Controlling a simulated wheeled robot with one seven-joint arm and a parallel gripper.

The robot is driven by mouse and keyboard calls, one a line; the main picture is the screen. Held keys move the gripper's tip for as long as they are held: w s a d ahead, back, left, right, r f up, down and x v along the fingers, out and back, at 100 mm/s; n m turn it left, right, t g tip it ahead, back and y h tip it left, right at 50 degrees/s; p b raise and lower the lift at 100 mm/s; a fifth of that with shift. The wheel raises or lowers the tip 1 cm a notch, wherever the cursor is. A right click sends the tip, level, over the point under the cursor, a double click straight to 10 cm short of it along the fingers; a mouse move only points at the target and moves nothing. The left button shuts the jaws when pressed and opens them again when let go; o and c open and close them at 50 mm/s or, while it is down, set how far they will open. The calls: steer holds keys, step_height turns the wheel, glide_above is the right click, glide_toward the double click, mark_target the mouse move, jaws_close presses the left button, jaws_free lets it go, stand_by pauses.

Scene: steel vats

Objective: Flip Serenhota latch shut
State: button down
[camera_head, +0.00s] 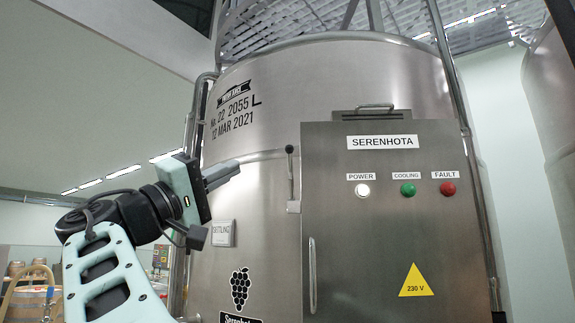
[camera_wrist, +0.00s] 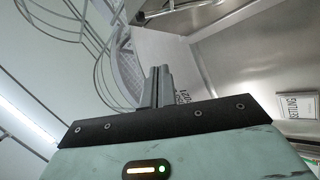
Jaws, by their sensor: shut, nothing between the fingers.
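The steel control cabinet labelled SERENHOTA (camera_head: 375,235) stands on the front of a large steel vat (camera_head: 330,75). At the cabinet's upper left edge is a thin lever with a black knob (camera_head: 290,150), which I take as the latch. It points upward from a small bracket (camera_head: 293,207). My gripper (camera_head: 238,168) is left of the lever, apart from it, with its fingers together and nothing between them. The fingers also show in the wrist view (camera_wrist: 160,72). I cannot tell the lever for certain in the wrist view.
The cabinet has a vertical door handle (camera_head: 312,275), a white power lamp (camera_head: 362,190), a green button (camera_head: 408,189) and a red one (camera_head: 448,188). A small plate (camera_head: 223,233) sits on the vat below my gripper. Another vat (camera_head: 555,100) stands at right.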

mark_target(291, 175)
steer(key=p+x, duration=0.4)
steer(key=x, duration=0.6)
steer(key=shift+s+d+f+b, duration=0.5)
steer(key=shift+s+d+f, duration=0.5)
steer(key=shift+s+f, duration=0.25)
steer(key=shift+r, duration=0.1)
steer(key=shift+s, duration=0.1)
steer(key=shift+s+f+m+h+b, duration=0.1)
steer(key=shift+f+m+h+b, duration=0.3)
steer(key=shift+b, duration=0.5)
